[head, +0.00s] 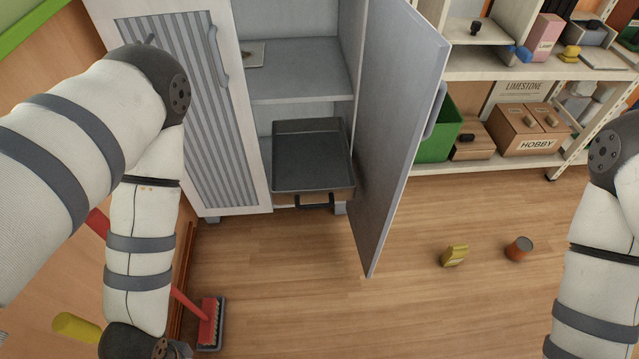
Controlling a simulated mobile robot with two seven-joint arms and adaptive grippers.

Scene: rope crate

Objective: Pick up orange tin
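The orange tin (519,249) is a small orange cylinder with a dark grey top. It stands on the wooden floor at the right of the head view, with clear floor around it. A small yellow container (454,256) is on the floor to its left, a short gap away. My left arm comes in from the left and my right arm runs down the right edge, to the right of the tin. Both grippers are outside the picture, so their state is hidden.
A cabinet's right door (402,130) stands open over the floor. A dark tray (308,165) sits low in the cabinet. A shelf (490,70) holds a green bin (438,135) and cardboard boxes (530,128). A red broom (209,322) lies lower left. The floor between is free.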

